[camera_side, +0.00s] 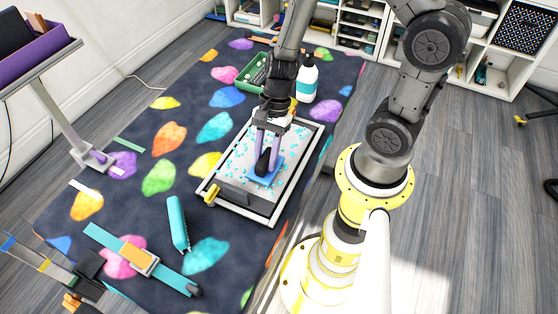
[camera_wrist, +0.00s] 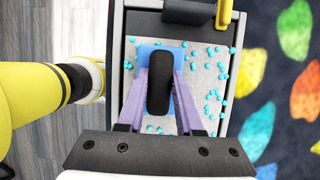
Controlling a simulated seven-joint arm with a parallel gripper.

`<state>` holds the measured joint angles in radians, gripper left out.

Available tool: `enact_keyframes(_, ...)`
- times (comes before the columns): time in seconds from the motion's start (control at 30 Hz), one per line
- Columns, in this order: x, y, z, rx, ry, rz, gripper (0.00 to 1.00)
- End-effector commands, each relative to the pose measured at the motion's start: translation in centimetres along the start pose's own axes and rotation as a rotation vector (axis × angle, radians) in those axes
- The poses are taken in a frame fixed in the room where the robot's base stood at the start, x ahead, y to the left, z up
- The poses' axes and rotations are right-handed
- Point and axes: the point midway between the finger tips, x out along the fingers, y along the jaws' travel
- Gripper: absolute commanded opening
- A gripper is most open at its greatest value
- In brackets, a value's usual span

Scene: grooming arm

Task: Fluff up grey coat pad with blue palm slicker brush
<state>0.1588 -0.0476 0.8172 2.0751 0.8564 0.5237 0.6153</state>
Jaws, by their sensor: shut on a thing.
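The grey coat pad (camera_side: 238,160) lies in a light-framed tray (camera_side: 236,214) on the patterned mat, with small turquoise bits scattered over it. It also shows in the wrist view (camera_wrist: 207,95). The blue palm slicker brush (camera_side: 263,175) is on the pad near the tray's front part, its black handle upward. My gripper (camera_side: 267,152) is above it, its purple fingers shut on the black handle. In the wrist view the fingers (camera_wrist: 160,85) stand on both sides of the handle, with the blue base (camera_wrist: 146,52) under it. The bristles are hidden; I cannot tell how firmly they touch the pad.
A teal block-like tool (camera_side: 178,223) and a long teal tool with an orange plate (camera_side: 140,257) lie left of the tray. A white bottle (camera_side: 307,80) and green crate (camera_side: 252,72) stand behind it. A yellow clamp (camera_side: 209,194) is on the tray's left edge.

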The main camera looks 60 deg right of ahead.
Motion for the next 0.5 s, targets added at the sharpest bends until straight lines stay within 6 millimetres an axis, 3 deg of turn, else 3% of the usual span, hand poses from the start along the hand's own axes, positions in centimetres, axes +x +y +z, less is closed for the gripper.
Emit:
enact_keyframes(0.2,0.1,-2.7,0.0,-0.002,0.000,0.001,0.00)
enact_keyframes(0.5,0.0,-3.1,0.0,-0.001,0.001,0.000,0.00)
